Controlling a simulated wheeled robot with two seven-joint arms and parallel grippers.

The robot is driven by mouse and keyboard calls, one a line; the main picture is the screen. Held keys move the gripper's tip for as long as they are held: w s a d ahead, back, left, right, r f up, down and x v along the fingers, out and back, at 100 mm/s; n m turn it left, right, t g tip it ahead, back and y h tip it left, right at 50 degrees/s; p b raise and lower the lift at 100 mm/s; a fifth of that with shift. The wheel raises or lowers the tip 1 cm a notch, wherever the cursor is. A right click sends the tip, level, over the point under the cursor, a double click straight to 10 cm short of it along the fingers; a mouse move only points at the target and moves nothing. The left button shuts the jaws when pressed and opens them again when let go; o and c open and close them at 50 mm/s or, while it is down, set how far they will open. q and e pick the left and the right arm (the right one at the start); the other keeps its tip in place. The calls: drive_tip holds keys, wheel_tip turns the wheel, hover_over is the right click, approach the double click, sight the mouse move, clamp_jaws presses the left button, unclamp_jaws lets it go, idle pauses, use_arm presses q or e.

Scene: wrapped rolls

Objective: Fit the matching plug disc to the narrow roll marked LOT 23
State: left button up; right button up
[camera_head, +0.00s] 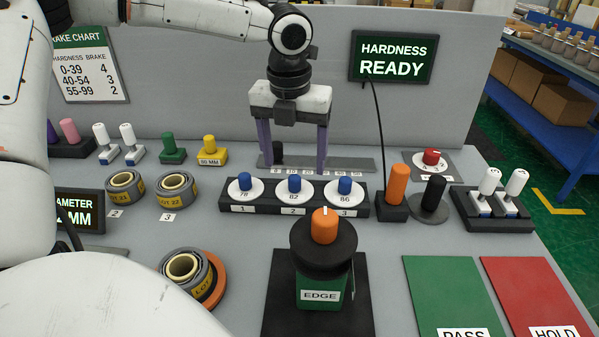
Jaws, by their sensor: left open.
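Three white plug discs with blue knobs stand in a black rack (267,209): disc 78 (236,193), disc 82 (302,196) and disc 86 (337,197). A grey roll (208,284) with a yellow label beginning "LOT" lies on an orange disc at the front left; its number is not readable. Roll LOT 21 (125,189) and roll LOT 22 (173,191) lie behind it. My left gripper (293,166) is open, its purple fingers pointing down behind the rack, apart from the discs. My right gripper is not in view.
A grey scale strip (349,164) lies under my gripper. A green EDGE stand (323,291) with an orange knob is in front of the rack. Green PASS (445,290) and red HOLD (525,290) mats lie right. My arm partly hides the diameter display (87,212).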

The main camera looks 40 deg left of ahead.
sight(295, 177)
use_arm(q)
drive_tip(key=f, duration=0.6)
drive_tip(key=shift+w+a+f+b, duration=0.1)
drive_tip(key=shift+w+a+b, duration=0.2)
drive_tip(key=shift+w+b, duration=0.1)
drive_tip(key=c, duration=0.8)
